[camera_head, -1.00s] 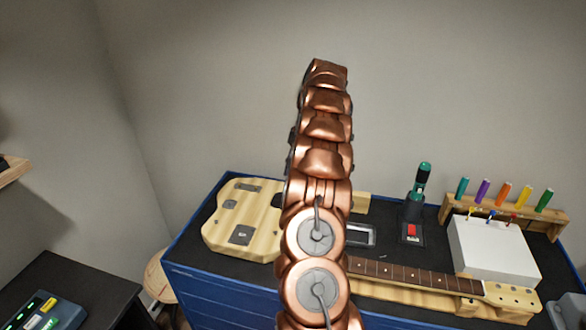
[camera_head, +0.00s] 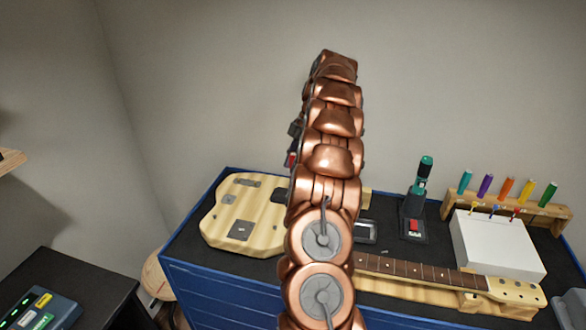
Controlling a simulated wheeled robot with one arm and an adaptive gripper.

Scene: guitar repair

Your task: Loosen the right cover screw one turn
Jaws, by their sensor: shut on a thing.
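A pale wood guitar body (camera_head: 222,218) lies flat on the bench, its right part hidden behind my arm. It bears a grey square cover (camera_head: 240,230) near its front edge and other dark plates or cavities. Screws are too small to make out, including the right cover screw. My gripper (camera_head: 293,142) is mostly hidden behind my copper arm. Only a dark part juts out at the arm's left side, above the guitar body in the picture. A small red piece (camera_head: 292,159) shows just below it, seemingly a tool in the shut gripper. Its tip is out of sight.
The blue bench (camera_head: 225,289) has a dark top. A guitar neck (camera_head: 420,272) lies at front right. A teal and black driver (camera_head: 418,190) stands in a dock. A white box (camera_head: 497,243) and a rack of coloured handles (camera_head: 508,205) stand at right.

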